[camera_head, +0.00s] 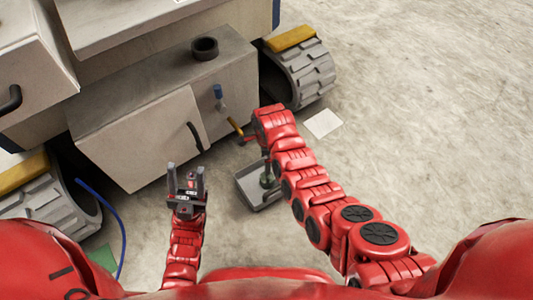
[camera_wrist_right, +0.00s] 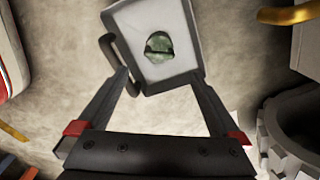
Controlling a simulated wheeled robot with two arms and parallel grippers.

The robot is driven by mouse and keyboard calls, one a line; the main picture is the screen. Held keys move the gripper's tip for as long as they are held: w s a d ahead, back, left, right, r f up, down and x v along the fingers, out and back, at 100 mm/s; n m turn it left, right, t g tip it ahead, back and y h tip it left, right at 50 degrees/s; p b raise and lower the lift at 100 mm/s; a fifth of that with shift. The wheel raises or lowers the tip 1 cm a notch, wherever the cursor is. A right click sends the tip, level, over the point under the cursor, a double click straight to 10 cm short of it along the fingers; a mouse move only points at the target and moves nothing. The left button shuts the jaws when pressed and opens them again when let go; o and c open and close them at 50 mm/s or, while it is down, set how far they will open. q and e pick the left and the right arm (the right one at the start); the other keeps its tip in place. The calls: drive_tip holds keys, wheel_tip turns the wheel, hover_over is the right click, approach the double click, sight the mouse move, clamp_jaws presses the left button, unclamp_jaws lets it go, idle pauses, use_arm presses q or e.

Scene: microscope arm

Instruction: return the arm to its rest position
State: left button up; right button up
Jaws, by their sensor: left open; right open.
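My left gripper (camera_head: 186,178) is in the lower left middle of the head view, fingers apart and empty, in front of the grey cabinet. My right arm (camera_head: 310,195) reaches up and left across the floor in the head view, bent at several red joints. Its jaws are mostly hidden there by the arm itself. In the right wrist view my right gripper (camera_wrist_right: 160,78) has its two fingers spread wide with nothing held between them. Beyond the fingers is a grey tray (camera_wrist_right: 190,28) with a dark green lump (camera_wrist_right: 158,45) in it.
The grey tray (camera_head: 245,188) lies on the floor, partly behind my right arm. Open floor lies right.

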drive_tip(key=shift+s+r, duration=0.1)
drive_tip(key=shift+r, duration=0.25)
